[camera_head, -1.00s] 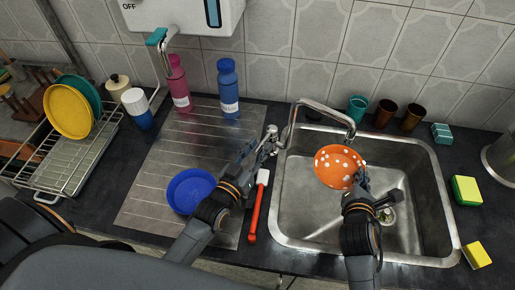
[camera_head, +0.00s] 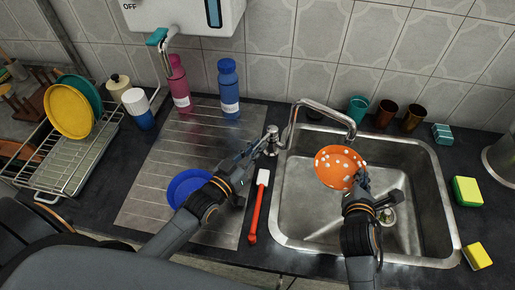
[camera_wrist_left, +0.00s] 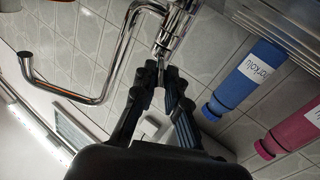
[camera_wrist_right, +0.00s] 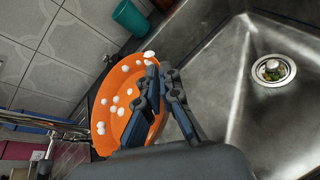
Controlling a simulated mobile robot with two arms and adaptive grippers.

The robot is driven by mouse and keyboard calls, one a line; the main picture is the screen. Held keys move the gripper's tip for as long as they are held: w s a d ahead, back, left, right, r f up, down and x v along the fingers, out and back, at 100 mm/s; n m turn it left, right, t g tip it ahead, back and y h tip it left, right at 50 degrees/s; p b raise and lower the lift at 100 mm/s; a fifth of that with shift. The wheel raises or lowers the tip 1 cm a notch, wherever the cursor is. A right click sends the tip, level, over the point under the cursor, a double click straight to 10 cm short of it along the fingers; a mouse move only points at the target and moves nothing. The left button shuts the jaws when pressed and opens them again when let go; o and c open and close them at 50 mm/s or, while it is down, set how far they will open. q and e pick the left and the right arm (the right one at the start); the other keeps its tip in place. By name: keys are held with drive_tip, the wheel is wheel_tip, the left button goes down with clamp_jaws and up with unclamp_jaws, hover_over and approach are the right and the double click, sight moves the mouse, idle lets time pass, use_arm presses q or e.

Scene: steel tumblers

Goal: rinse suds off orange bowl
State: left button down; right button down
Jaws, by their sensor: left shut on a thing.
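The orange bowl (camera_head: 338,166) is tilted in the air over the sink basin, below the spout, with white suds spots on its inside. It also shows in the right wrist view (camera_wrist_right: 117,108), suds still on it. My right gripper (camera_head: 361,180) is shut on the bowl's near right rim. The chrome tap (camera_head: 318,110) stands behind the basin's left corner, its spout reaching right. My left gripper (camera_head: 250,152) is by the tap's base, shut on its small lever; the left wrist view shows the tap body (camera_wrist_left: 172,35) just past the fingertips. I see no clear water stream.
The steel sink (camera_head: 300,215) is otherwise empty, with a drain at right. A red brush (camera_head: 257,215) lies left of it, near a blue bowl (camera_head: 183,188). Cups stand behind, sponges (camera_head: 467,190) right. Two bottles (camera_head: 228,88) and a dish rack (camera_head: 75,160) are left.

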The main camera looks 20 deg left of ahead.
use_arm(q)
drive_tip(key=shift+w+a+m+g+h, duration=0.1)
drive_tip(key=shift+a+m+g+h, duration=0.2)
drive_tip(key=shift+h, duration=0.25)
drive_tip(key=shift+w+a+m+g+h, duration=0.1)
drive_tip(key=shift+a+m+h, duration=0.1)
drive_tip(key=shift+m+h, duration=0.3)
drive_tip(key=c, duration=1.4)
unclamp_jaws()
drive_tip(key=shift+s, duration=0.15)
drive_tip(key=shift+s+a, duration=0.2)
drive_tip(key=shift+s, duration=0.15)
drive_tip(key=v, duration=1.1)
